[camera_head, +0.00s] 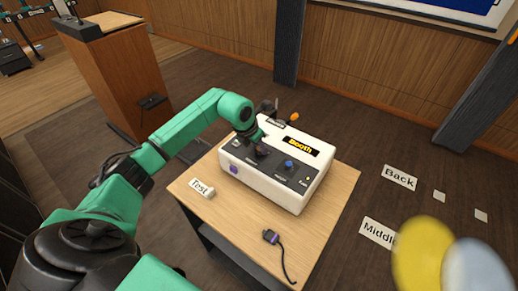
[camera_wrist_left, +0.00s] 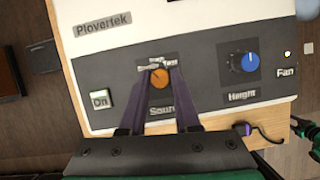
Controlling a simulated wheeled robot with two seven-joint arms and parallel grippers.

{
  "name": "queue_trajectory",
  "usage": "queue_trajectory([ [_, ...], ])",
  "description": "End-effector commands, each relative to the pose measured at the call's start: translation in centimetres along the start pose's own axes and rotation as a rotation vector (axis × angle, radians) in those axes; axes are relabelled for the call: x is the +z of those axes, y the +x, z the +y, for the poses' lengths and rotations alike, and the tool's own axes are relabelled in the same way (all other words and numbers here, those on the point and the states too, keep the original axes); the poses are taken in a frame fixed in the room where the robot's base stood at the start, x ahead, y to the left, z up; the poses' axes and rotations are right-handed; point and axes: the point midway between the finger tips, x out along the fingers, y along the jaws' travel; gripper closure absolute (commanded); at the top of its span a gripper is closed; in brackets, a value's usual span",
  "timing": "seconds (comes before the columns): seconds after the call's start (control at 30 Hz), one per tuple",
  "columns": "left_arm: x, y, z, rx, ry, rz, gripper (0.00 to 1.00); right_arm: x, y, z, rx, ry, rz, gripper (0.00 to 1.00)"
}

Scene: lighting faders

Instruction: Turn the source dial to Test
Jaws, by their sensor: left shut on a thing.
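The white control box (camera_head: 308,190) stands on a small wooden table, with a dark panel on top. In the left wrist view, the orange-brown source dial (camera_wrist_left: 159,79) sits on that panel above a partly covered label. My left gripper (camera_wrist_left: 159,74) reaches it from below, and its two dark fingers are shut on the dial, one on each side. Small labels above the dial are partly hidden, so its exact setting cannot be read. In the head view my left gripper (camera_head: 261,150) is over the panel and hides the dial. My right gripper is not in view.
A Test card (camera_head: 200,187) and a cable plug (camera_head: 270,236) lie on the table (camera_head: 230,225). A lectern (camera_head: 115,70) stands behind left.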

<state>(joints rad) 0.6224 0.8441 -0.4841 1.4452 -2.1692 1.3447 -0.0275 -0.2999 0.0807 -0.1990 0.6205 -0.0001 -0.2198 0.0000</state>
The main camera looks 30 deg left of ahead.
Motion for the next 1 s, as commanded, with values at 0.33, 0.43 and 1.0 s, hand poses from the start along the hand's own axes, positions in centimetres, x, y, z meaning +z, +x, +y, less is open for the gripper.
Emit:
queue_trajectory([
  [0.33,0.1,0.3,0.3,-0.103,0.257,-0.007,1.00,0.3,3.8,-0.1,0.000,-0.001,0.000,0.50],
  [0.43,0.1,0.3,0.4,-0.140,0.345,-0.007,1.00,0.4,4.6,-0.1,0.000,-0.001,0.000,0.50],
  [1.0,0.5,0.0,0.6,-0.347,0.844,-0.008,1.00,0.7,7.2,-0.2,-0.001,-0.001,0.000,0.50],
])
